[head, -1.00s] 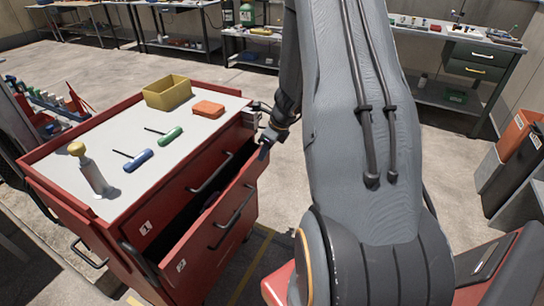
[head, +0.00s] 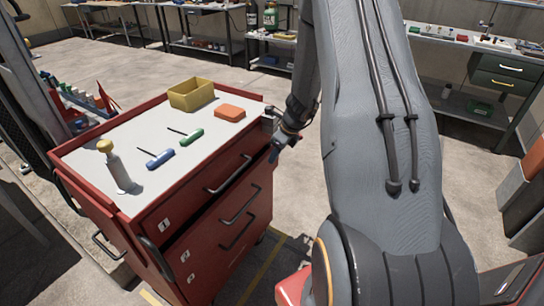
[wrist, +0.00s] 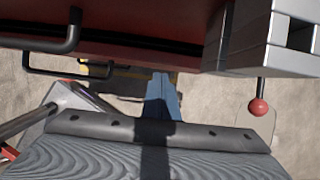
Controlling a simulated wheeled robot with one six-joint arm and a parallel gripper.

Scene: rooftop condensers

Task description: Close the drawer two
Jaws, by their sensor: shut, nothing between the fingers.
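The red tool cart (head: 70,150) has numbered drawers on its front. My gripper (head: 275,155) is shut and empty, beside the far right end of the cart front. In the wrist view its narrow blue-grey fingers (wrist: 161,92) point toward the red cart front (wrist: 140,22), where black handles show. I cannot tell whether the fingers touch the cart.
A metal vise (wrist: 264,36) juts from the cart's corner. Workbenches stand behind; floor between is clear.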

